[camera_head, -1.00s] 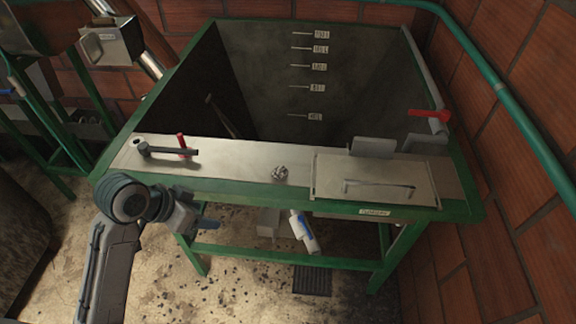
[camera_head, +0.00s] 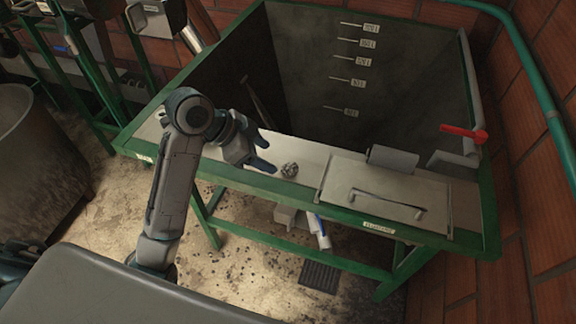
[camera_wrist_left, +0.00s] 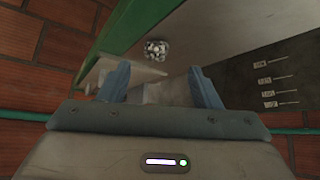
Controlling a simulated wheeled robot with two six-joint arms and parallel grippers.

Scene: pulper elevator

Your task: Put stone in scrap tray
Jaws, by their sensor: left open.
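The stone (camera_head: 289,170) is a small speckled grey lump on the metal ledge at the front of the green-framed tank. It also shows in the left wrist view (camera_wrist_left: 156,49), beyond the fingertips and roughly centred between them. My left gripper (camera_head: 268,152) is open and empty, just left of the stone and apart from it. Its two blue-grey fingers also show in the left wrist view (camera_wrist_left: 158,76). My right gripper is not in view. I cannot make out a scrap tray for certain.
The deep tank (camera_head: 330,80) with level labels lies open behind the ledge (camera_head: 307,154). A hinged lid with a handle (camera_head: 385,195) covers the ledge's right part. A red lever (camera_head: 463,131) sticks out at the right. A round grey vessel (camera_head: 35,165) stands at the left.

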